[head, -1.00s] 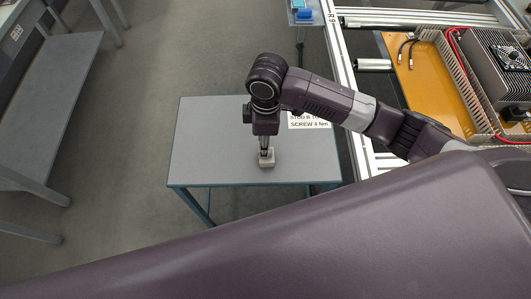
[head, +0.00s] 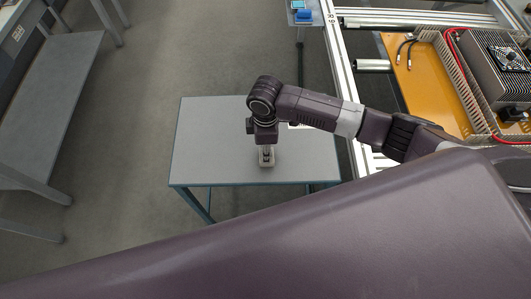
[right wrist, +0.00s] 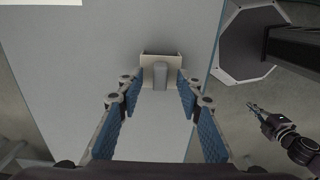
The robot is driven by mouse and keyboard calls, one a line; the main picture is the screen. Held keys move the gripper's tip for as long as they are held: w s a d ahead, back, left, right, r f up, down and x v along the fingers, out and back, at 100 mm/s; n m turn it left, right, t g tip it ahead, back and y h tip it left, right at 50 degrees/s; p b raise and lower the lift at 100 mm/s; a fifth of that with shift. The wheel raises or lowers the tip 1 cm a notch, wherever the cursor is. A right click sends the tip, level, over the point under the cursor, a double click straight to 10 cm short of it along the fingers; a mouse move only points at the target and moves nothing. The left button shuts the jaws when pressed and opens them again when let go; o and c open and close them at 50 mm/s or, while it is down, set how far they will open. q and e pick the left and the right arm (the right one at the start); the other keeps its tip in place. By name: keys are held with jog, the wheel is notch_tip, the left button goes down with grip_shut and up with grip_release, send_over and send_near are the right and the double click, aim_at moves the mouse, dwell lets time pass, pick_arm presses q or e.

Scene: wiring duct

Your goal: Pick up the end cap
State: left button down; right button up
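The end cap (head: 267,162) is a small beige piece on the grey table, near its front edge in the head view. In the right wrist view the end cap (right wrist: 146,74) has a grey upright tab in its middle. My right gripper (right wrist: 160,88) is open, its blue-padded fingers to either side of the cap, with gaps showing on both sides. In the head view the right gripper (head: 266,152) is right above the cap, its fingers mostly hidden by the wrist. My left gripper (right wrist: 253,108) shows small at the right of the wrist view; its opening is unclear.
The small table (head: 210,135) is otherwise mostly clear; a white label on it is largely covered by my right arm. An aluminium frame with an orange panel (head: 425,85) and wiring duct stands at the right. A grey bench (head: 50,100) stands at the left.

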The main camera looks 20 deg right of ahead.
grip_shut()
